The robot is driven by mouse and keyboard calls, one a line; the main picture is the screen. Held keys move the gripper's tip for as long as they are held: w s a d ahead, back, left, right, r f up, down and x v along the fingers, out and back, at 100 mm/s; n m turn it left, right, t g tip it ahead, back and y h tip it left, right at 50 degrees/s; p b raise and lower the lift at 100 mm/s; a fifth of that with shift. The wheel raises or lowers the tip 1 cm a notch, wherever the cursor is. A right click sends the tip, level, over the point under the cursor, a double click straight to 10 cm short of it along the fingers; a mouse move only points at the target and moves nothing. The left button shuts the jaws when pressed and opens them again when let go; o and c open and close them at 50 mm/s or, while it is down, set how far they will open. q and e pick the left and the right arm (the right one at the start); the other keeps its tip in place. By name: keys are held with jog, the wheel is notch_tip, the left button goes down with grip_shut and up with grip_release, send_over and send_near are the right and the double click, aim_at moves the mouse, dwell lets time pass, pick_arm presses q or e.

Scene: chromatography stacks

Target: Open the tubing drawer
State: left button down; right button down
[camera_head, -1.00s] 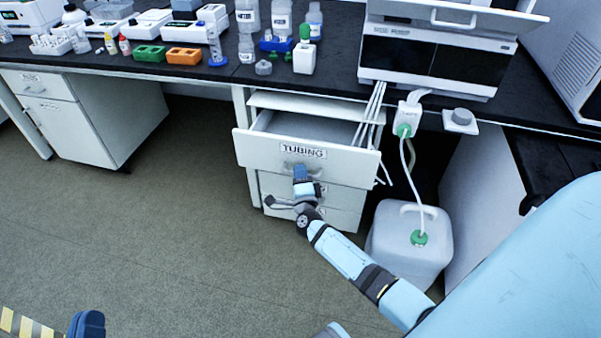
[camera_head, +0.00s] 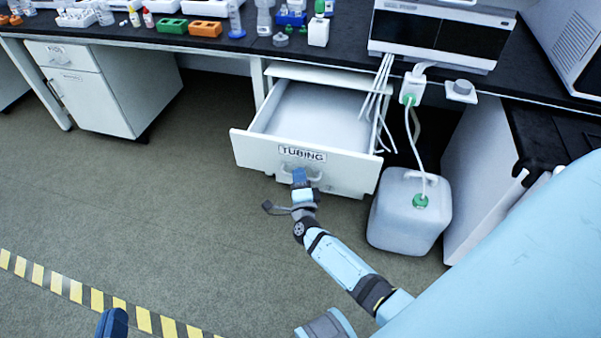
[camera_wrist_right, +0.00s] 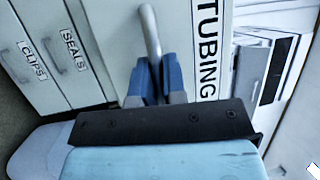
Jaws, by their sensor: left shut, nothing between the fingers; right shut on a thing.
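The tubing drawer (camera_head: 255,147) is pulled well out from under the bench, and its pale interior shows empty where I can see it. Its front carries a TUBING label (camera_head: 302,154) and a grey bar handle (camera_head: 315,172). My right gripper (camera_head: 299,176) is at the drawer front; in the right wrist view its blue fingers (camera_wrist_right: 158,82) are shut on the handle (camera_wrist_right: 151,35). My left gripper (camera_head: 113,322) shows only in part at the bottom left edge, over the floor, away from the drawer.
Drawers labelled SEALS (camera_wrist_right: 74,50) and CLIPS (camera_wrist_right: 32,60) show in the wrist view. A white jug (camera_head: 408,220) stands on the floor right of the drawer. White tubes (camera_head: 377,92) hang beside the drawer's right side. Open floor (camera_head: 150,200) lies to the left.

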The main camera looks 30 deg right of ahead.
pick_arm(q)
jog(key=shift+s+a+f, duration=0.15)
jog(key=shift+s+a, duration=0.1)
pick_arm(e)
jog(key=shift+s+a, duration=0.2)
jog(key=shift+a, duration=0.2)
pick_arm(q)
jog(key=shift+w, duration=0.1)
jog(key=shift+r, duration=0.2)
pick_arm(e)
jog(key=c, duration=1.2)
grip_release()
